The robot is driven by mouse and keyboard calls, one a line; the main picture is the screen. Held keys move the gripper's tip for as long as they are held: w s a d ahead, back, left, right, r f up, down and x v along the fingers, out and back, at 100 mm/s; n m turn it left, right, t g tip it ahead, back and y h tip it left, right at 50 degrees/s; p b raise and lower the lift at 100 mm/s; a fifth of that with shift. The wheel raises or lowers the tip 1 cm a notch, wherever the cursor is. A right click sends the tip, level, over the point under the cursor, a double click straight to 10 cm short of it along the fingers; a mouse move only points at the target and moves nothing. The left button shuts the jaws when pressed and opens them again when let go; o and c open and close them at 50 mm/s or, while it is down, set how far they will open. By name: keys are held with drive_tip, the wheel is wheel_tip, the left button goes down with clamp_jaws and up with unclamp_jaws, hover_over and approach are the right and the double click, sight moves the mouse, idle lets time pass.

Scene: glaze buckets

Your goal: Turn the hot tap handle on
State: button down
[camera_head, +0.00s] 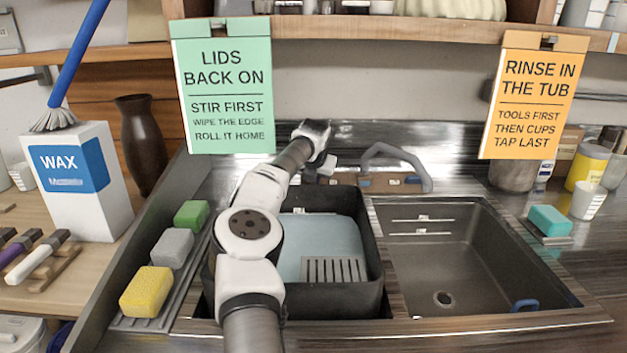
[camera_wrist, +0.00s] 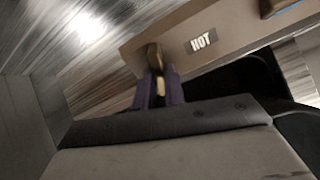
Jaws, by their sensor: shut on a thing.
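In the wrist view the hot tap handle (camera_wrist: 154,54) is a small brass-coloured lever on a brown tap block (camera_wrist: 140,45). A "HOT" label (camera_wrist: 201,40) sits on the block just right of it. My gripper (camera_wrist: 160,88) is shut on the handle, with one purple-grey finger on each side of it. In the head view my gripper (camera_head: 325,167) reaches behind the black tub to the left end of the tap. The grey tap spout (camera_head: 402,154) arches right of it. The handle itself is hidden or too small to make out there.
A black tub (camera_head: 374,255) with a pale blue inside sits below my arm. The open sink basin (camera_head: 455,255) is to its right. Green, grey and yellow sponges (camera_head: 146,291) line the left. Green (camera_head: 223,95) and orange (camera_head: 534,95) signs hang above.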

idle(0.3)
drive_tip(key=c, duration=1.5)
unclamp_jaws()
drive_tip(key=shift+o, duration=0.2)
drive_tip(key=b+v, duration=0.3)
drive_tip(key=v, duration=1.1)
